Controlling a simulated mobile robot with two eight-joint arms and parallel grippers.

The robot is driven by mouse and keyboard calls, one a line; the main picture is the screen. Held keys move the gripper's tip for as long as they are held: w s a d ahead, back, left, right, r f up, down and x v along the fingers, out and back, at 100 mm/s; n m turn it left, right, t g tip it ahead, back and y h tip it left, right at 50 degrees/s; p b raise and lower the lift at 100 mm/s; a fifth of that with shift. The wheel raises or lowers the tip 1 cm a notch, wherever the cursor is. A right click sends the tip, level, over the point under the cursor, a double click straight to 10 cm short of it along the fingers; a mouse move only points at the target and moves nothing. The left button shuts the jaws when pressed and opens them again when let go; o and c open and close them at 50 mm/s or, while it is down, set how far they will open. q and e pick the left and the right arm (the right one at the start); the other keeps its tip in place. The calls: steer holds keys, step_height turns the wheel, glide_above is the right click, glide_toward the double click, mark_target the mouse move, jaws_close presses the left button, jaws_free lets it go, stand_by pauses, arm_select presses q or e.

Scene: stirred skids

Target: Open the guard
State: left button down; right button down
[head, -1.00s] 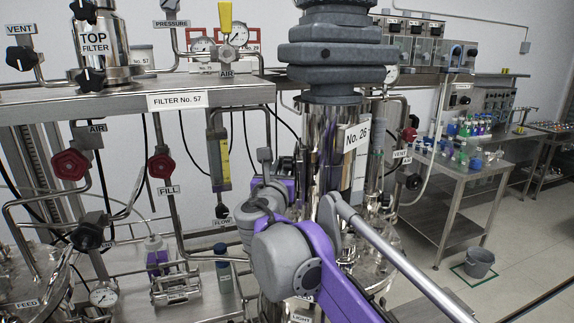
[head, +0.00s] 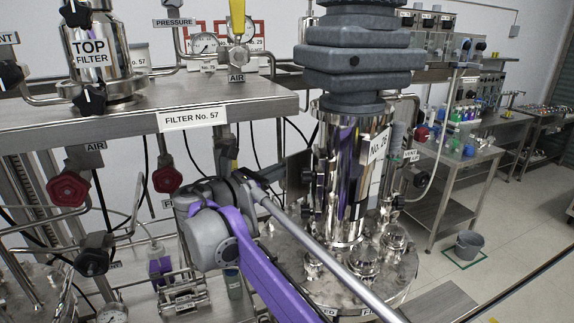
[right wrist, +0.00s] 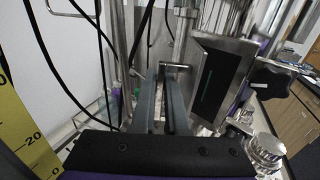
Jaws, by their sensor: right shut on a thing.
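The guard is a steel panel (head: 297,178) at the left side of the shiny column labelled No. 26 (head: 345,190). It stands out from the column at an angle. In the right wrist view the guard (right wrist: 222,85) shows a dark inner face with a thin green slot. My right gripper (right wrist: 160,72) is shut on a short metal bar handle (right wrist: 176,66) left of that face. The link between handle and guard is partly hidden by the fingers. My left gripper is not in view.
A steel shelf (head: 200,108) labelled FILTER No. 57 carries the top filter (head: 95,45). Red valve knobs (head: 68,188) and pipes crowd the left. The round steel vessel lid (head: 290,270) lies below the column. A yellow scale (right wrist: 18,120) is close on the left in the wrist view.

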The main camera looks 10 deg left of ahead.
steer(key=shift+w+m+g+h, duration=0.2)
steer(key=shift+m+g+h, duration=0.3)
steer(key=shift+g+h, duration=0.05)
steer(key=shift+w+m+g+h, duration=0.2)
steer(key=shift+m+g+h, duration=0.3)
steer(key=shift+g+h, duration=0.05)
steer(key=shift+w, duration=0.1)
steer(key=c, duration=1.2)
jaws_free()
steer(key=v, duration=1.1)
steer(key=shift+w, duration=0.15)
steer(key=shift+c, duration=0.2)
